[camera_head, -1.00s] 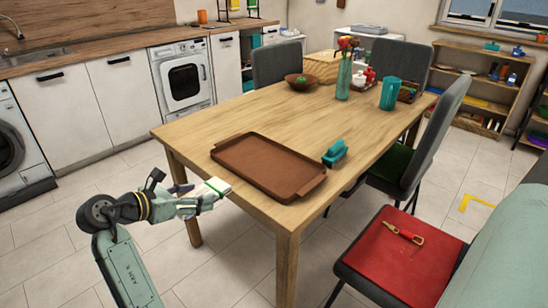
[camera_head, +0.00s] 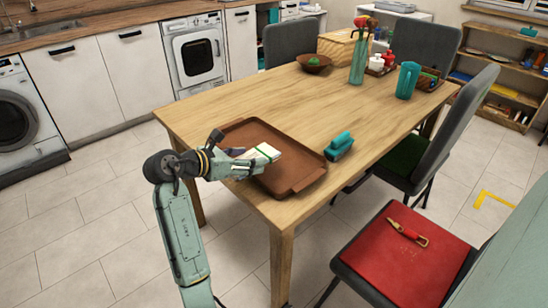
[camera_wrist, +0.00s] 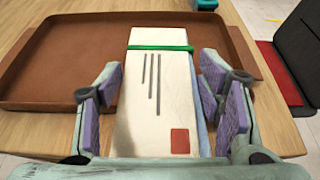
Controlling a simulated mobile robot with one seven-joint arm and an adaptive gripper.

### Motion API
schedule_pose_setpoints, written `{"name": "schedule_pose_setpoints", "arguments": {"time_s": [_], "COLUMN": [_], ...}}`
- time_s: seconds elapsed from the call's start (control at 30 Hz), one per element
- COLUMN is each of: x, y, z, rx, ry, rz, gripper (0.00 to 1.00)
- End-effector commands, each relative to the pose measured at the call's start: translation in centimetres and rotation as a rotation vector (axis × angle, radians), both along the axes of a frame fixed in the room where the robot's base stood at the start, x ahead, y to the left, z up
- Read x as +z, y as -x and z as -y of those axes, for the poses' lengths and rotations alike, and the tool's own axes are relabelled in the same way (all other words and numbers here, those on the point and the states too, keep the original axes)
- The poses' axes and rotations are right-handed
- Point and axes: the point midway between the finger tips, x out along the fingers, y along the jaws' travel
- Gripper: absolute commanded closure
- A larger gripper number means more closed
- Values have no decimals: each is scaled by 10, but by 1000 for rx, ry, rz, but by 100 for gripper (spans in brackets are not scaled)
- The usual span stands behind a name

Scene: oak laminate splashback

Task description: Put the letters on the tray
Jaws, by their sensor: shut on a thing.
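The letters (camera_head: 263,153) are a white bundle with a green band. In the wrist view the letters (camera_wrist: 158,95) show grey lines and a red stamp, with a bluish edge at the right. My gripper (camera_head: 248,163) is shut on the letters. In the wrist view the purple pads of my gripper (camera_wrist: 160,105) lie at either side of the bundle. The brown tray (camera_head: 290,181) lies on the wooden table. The letters are over the tray's near left part in the head view; the tray (camera_wrist: 75,65) shows behind them in the wrist view. Whether they touch it is unclear.
A teal object, perhaps a brush (camera_head: 339,146), lies right of the tray on the table (camera_head: 260,90). A bowl (camera_head: 314,63), a vase (camera_head: 358,65) and a teal jug (camera_head: 407,80) stand farther back. Chairs stand around the table; one has a red seat (camera_head: 405,260).

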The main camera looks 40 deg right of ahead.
Motion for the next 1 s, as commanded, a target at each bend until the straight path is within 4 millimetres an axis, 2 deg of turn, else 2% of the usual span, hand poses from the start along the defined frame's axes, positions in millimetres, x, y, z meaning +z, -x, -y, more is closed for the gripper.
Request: {"name": "schedule_pose_setpoints", "arguments": {"time_s": [0.03,0.2,0.33,0.53,0.77,1.0], "x": [1,-3,-6,-13,-41,-43], "y": [4,11,14,15,15,15], "z": [15,56,75,83,82,82], "rx": [-5,-2,-1,2,2,1], "ry": [-1,-1,0,-1,0,1], "rz": [-1,0,1,-2,-1,0], "gripper": [68,68,68,68,68,68]}}
